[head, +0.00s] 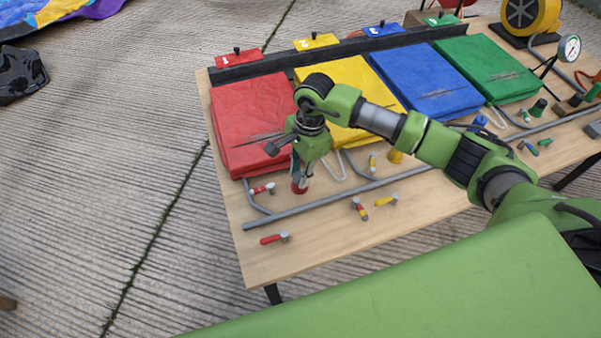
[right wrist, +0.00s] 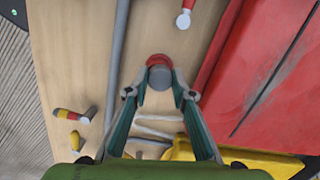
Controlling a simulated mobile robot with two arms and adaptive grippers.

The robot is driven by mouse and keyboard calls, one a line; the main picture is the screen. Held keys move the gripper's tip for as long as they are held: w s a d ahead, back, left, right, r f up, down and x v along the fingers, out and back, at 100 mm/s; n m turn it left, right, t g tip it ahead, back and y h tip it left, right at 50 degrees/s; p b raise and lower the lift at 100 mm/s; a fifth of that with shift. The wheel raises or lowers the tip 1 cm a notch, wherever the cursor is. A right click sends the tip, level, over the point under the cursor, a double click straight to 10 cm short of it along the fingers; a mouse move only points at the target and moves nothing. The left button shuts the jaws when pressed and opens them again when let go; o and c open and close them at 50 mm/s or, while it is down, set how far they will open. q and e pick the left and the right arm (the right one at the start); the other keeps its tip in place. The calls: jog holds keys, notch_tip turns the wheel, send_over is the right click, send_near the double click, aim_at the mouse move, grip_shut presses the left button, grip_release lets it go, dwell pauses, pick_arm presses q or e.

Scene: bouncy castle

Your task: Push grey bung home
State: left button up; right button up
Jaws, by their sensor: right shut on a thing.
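My right gripper (head: 301,183) points down over the table's near left part, in front of the red pad (head: 250,120). Its fingertips also show in the right wrist view (right wrist: 160,82), closed on either side of a grey round bung (right wrist: 160,77). A red round collar (right wrist: 158,60) shows behind the bung; in the head view the red part (head: 299,187) is just below the fingertips. I cannot tell how deep the bung sits in the red part. My left gripper is not in view.
Loose red (head: 273,238) and yellow (head: 386,200) plugs with grey ends lie nearby. A grey pipe (head: 330,204) runs along the table's front. Yellow (head: 350,85), blue (head: 425,80) and green (head: 485,68) pads lie to the right. Bare wood (head: 330,245) is clear at the front edge.

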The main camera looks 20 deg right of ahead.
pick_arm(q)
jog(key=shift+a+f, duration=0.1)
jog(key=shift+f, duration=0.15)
pick_arm(e)
jog(key=shift+s+f, duration=0.35)
jog(key=shift+f, duration=0.3)
jog(key=o, duration=1.1)
jog(key=shift+w+f, duration=0.2)
jog(key=shift+w, duration=0.05)
jog(key=shift+r, duration=0.15)
